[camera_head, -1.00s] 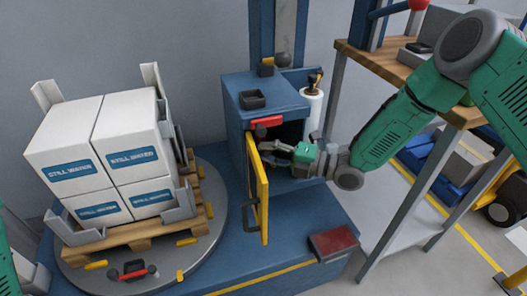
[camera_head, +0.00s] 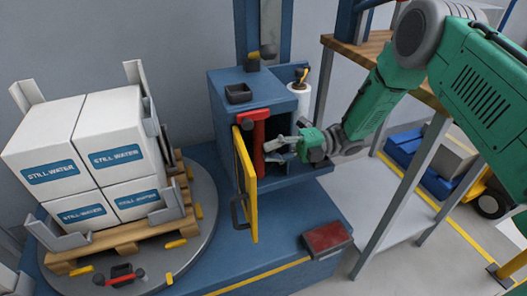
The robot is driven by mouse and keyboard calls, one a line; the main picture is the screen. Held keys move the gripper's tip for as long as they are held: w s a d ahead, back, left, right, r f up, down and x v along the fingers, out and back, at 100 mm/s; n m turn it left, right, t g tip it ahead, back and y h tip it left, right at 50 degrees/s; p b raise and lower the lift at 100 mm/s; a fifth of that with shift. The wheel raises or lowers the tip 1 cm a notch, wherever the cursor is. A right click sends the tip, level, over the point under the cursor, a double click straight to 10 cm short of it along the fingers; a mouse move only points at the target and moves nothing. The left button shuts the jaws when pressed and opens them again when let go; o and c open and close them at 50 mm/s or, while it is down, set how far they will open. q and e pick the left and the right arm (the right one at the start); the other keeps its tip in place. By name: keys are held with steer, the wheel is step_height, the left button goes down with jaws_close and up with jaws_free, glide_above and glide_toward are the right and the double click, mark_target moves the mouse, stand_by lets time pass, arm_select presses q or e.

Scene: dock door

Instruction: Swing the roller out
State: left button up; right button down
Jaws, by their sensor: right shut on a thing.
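A red bar-shaped part, which looks like the roller (camera_head: 260,146), stands upright in the open front of the blue cabinet (camera_head: 228,104). The yellow-edged cabinet door (camera_head: 247,178) hangs open just left of it, with a dark handle on its outer side. My right gripper (camera_head: 273,146) reaches in from the right and is shut on the red roller. Its fingertips are small and partly lost against the dark opening. My left gripper is not in view.
A pallet (camera_head: 120,240) with white water boxes (camera_head: 120,155) stands on a round turntable (camera_head: 200,225) at left. A red-topped box (camera_head: 327,238) sits on the blue base. A wooden-topped bench (camera_head: 370,55) stands at right.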

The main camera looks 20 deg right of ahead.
steer(key=shift+s+d+f, duration=0.1)
steer(key=shift+f, duration=0.2)
steer(key=c, duration=1.4)
jaws_free()
steer(key=shift+r, duration=0.1)
steer(key=shift+d, duration=0.1)
steer(key=shift+d, duration=0.2)
steer(key=s+d, duration=0.1)
steer(key=d, duration=0.6)
